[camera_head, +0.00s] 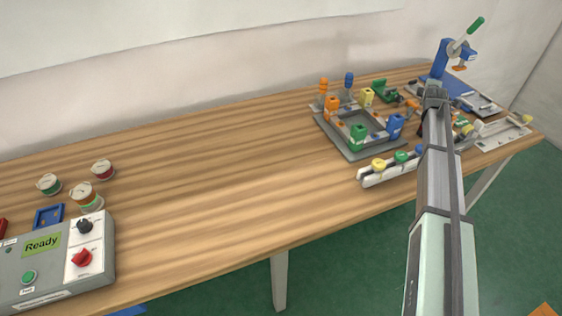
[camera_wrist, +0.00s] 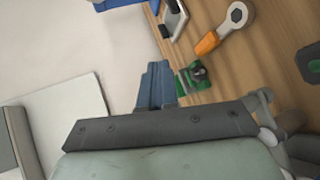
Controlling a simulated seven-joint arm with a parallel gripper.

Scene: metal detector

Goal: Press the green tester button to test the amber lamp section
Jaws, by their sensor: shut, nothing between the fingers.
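The green tester button (camera_head: 29,277) is on the front left of a grey tester box (camera_head: 60,262) at the lower left of the head view. The box's display (camera_head: 42,244) reads "Ready". A round section with an orange band (camera_head: 86,197), which looks like the amber lamp section, stands at the box's back edge. I cannot tell how it is seated. My gripper (camera_head: 436,86) is far off, over the right end of the table. In the wrist view my gripper's fingers (camera_wrist: 156,85) are shut and empty. The button is not in the wrist view.
Green-banded (camera_head: 49,184) and red-banded (camera_head: 103,169) sections stand behind the box, near a blue frame (camera_head: 49,216). The middle of the table is clear. A grey tray (camera_head: 350,149) with coloured blocks and a blue press-like device (camera_head: 441,57) crowd the right end.

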